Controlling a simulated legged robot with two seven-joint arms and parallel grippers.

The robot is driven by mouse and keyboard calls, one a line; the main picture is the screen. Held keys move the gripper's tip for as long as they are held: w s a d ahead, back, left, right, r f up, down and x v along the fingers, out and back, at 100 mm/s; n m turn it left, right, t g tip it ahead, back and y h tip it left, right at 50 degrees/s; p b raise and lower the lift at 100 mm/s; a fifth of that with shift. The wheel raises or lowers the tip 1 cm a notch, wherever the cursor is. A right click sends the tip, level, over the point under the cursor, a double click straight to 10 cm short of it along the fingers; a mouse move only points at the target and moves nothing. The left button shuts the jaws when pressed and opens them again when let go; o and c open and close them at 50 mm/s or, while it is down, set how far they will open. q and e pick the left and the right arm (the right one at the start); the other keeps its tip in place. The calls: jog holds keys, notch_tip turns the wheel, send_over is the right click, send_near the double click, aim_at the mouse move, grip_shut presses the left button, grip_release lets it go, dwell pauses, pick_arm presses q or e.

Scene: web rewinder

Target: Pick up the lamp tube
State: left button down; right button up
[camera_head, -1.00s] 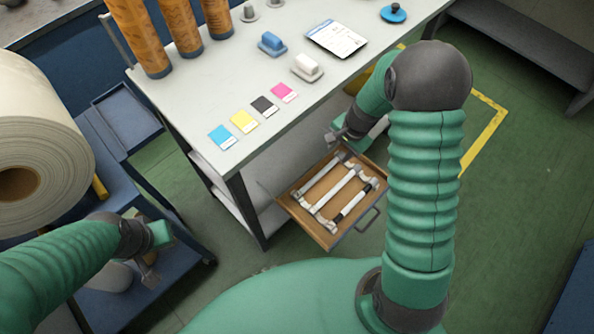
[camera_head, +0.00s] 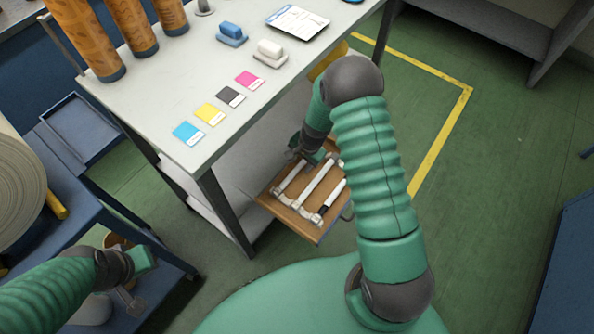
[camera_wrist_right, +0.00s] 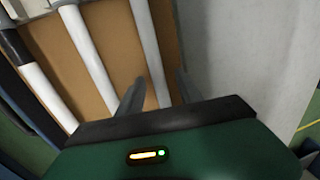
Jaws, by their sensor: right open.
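Several slim white tubes with metal end fittings lie side by side in an open wooden drawer (camera_head: 265,198) under the table; I cannot tell which one is meant. The left tube (camera_head: 292,179) shows in the head view beside a middle tube (camera_head: 317,184) and a right tube with a dark section (camera_head: 335,193). My right gripper (camera_head: 302,156) is open over the drawer's far left part. In the right wrist view its fingers (camera_wrist_right: 158,82) point at the rightmost tube (camera_wrist_right: 149,48), which runs between them in the picture; contact is unclear. My left gripper (camera_head: 130,300) is over the blue cart.
The grey table (camera_head: 190,85) carries colour cards, a blue block (camera_head: 231,33), a white block (camera_head: 270,51) and brown rolls. A large paper roll (camera_head: 18,190) is at left. A grey panel (camera_wrist_right: 225,50) stands close beside the drawer.

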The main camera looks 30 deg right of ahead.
jog(key=shift+d+r, duration=0.1)
grip_shut()
jog(key=shift+r, duration=0.15)
